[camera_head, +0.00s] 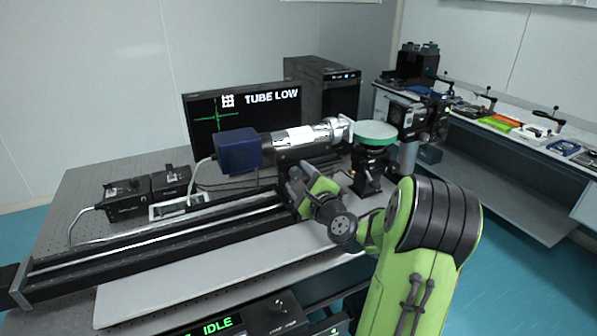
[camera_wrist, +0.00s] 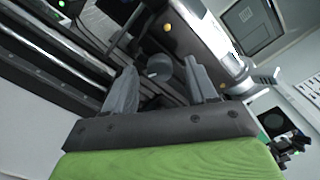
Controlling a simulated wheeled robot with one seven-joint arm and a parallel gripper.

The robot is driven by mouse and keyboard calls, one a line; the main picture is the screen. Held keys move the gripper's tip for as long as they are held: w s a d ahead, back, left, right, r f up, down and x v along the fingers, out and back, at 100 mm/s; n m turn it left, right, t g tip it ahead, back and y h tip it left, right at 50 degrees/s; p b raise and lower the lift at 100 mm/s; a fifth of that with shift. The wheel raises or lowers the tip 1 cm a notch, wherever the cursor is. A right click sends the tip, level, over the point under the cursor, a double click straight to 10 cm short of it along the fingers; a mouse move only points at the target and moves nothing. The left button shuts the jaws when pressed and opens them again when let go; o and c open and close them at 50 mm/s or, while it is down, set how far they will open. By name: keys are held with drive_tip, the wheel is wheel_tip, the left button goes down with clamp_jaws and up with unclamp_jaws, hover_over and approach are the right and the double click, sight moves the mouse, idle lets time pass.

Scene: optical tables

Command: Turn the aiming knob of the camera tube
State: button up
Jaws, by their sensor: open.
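The camera tube (camera_head: 295,137) lies on a long black rail, with a blue camera box (camera_head: 238,150) at its left end and a silver front at its right. In the wrist view the tube (camera_wrist: 205,35) runs along the upper right. A dark round knob (camera_wrist: 160,67) shows there, between the two grey fingers of my gripper (camera_wrist: 160,72). The fingers stand apart, with visible gaps to the knob on both sides. In the head view my arm hides the knob, and my gripper (camera_head: 297,182) is just below the tube, partly hidden.
The monitor (camera_head: 270,101) behind the tube reads "TUBE LOW" beside a green cross and a white grid mark. A green-topped round stand (camera_head: 375,131) is right of the tube. Two black boxes (camera_head: 124,200) stand at the table's left. A front panel (camera_head: 218,327) reads "IDLE".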

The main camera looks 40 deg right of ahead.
drive_tip(key=shift+w+d, duration=0.15)
drive_tip(key=shift+w, duration=0.5)
drive_tip(key=c, duration=1.1)
drive_tip(key=shift+o, duration=0.2)
drive_tip(key=shift+n+b, duration=0.3)
drive_tip(key=shift+n, duration=0.1)
drive_tip(key=n+b, duration=0.3)
drive_tip(key=shift+f+n, duration=0.2)
drive_tip(key=shift+n, duration=0.1)
drive_tip(key=shift+n+b, duration=1.8)
drive_tip(key=shift+n, duration=0.3)
drive_tip(key=shift+r, duration=0.1)
drive_tip(key=o, duration=1.1)
drive_tip(key=shift+c, duration=0.2)
